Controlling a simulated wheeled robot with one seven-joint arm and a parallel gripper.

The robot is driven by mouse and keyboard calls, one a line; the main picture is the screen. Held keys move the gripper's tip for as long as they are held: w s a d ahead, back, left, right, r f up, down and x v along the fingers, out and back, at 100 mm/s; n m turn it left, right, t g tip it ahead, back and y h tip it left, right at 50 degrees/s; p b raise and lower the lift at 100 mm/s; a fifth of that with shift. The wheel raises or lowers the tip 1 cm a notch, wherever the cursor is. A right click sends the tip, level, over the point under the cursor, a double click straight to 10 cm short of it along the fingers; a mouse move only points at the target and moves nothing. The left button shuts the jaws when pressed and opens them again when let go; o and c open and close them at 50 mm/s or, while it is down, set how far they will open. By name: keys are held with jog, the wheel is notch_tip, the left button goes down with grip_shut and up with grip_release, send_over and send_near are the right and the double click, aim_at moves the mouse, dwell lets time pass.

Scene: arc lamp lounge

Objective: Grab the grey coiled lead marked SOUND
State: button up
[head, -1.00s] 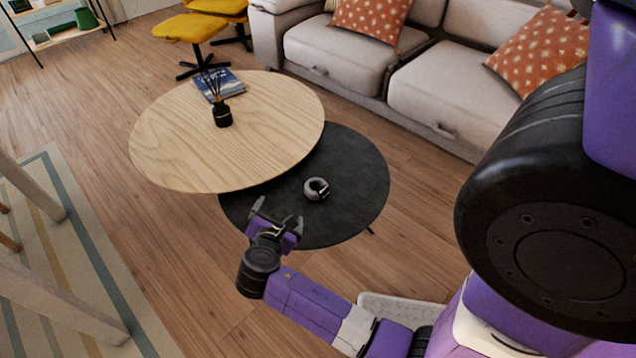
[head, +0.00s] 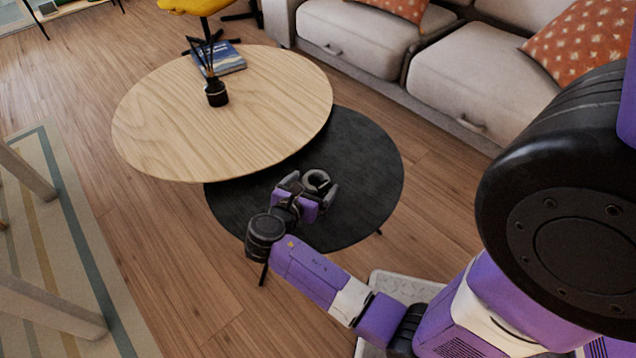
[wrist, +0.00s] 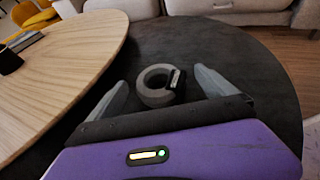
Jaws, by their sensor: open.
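The grey coiled lead (head: 316,181) lies on the low dark round table (head: 368,185). It is a thick grey ring with a dark band or tag on its right side; I cannot read any marking. In the wrist view the coil (wrist: 154,97) sits ahead of and between my two fingers. My gripper (head: 308,188) is open and empty, with its fingertips close to the coil in the head view and partly covering its lower edge. I cannot tell whether the fingers reach around it. The wrist view shows both fingers of my gripper (wrist: 158,92) spread apart.
A higher light wood round table (head: 190,125) overlaps the dark table at the upper left. It carries a black reed diffuser (head: 216,92) and a blue book (head: 225,60). A beige sofa (head: 350,40) stands behind. The dark table is otherwise clear.

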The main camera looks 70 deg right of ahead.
aim_at(320, 175)
jog(key=b+x, duration=0.3)
jog(key=x, duration=0.3)
jog(key=shift+w+f+b, duration=0.15)
jog(key=shift+f+b, duration=0.05)
jog(key=shift+b, duration=0.1)
jog(key=shift+d, duration=0.2)
